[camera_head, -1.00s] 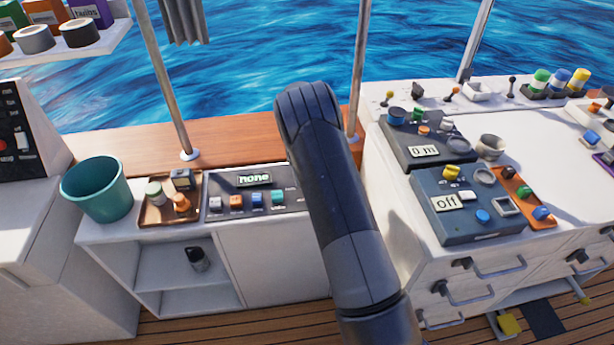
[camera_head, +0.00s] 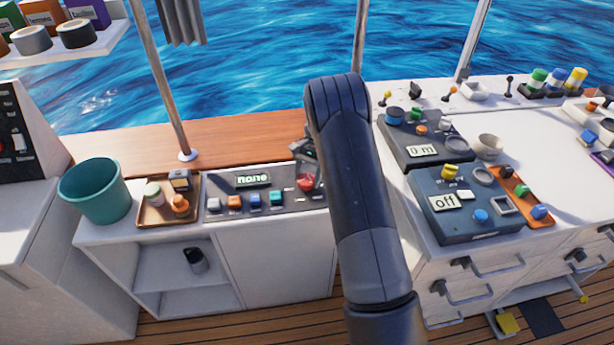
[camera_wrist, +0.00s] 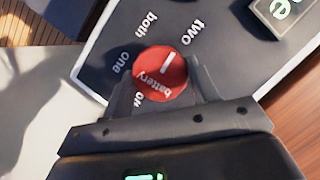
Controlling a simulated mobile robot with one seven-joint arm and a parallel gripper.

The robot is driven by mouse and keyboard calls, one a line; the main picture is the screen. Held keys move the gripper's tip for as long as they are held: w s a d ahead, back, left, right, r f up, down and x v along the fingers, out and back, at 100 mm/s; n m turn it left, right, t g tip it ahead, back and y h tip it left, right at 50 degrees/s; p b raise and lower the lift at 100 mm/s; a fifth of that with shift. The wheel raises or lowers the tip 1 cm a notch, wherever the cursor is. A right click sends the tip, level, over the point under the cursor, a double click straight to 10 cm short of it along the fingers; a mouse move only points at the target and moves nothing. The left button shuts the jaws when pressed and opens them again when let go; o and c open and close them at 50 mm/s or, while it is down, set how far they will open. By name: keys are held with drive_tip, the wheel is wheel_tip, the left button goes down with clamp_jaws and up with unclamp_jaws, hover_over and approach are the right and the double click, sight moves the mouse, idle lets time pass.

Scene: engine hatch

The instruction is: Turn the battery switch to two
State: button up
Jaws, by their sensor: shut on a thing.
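The battery switch is a round red knob (camera_wrist: 160,72) with a white line, on a dark panel (camera_wrist: 95,55) in the wrist view. Labels "one", "both" and "two" show around it, and a partly covered one is probably "off". The white line points up and slightly right, closer to "two" than to "both". My gripper (camera_wrist: 161,90) is shut on the knob, with a finger at each side. In the head view the knob (camera_head: 306,182) shows just left of my arm, which hides much of the gripper. The panel display (camera_head: 253,180) reads "none".
Several coloured buttons (camera_head: 245,200) sit left of the knob on the same panel. A brown tray (camera_head: 142,221) with small items and a teal bucket (camera_head: 94,190) stand further left. A blue-grey box (camera_head: 485,232) reading "off" is on the right counter.

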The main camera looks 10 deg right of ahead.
drive_tip(key=shift+m, duration=0.3)
idle(0.4)
drive_tip(key=o, duration=1)
drive_tip(key=v, duration=1)
drive_tip(key=shift+d+r, duration=0.25)
drive_tip(key=shift+r, duration=0.1)
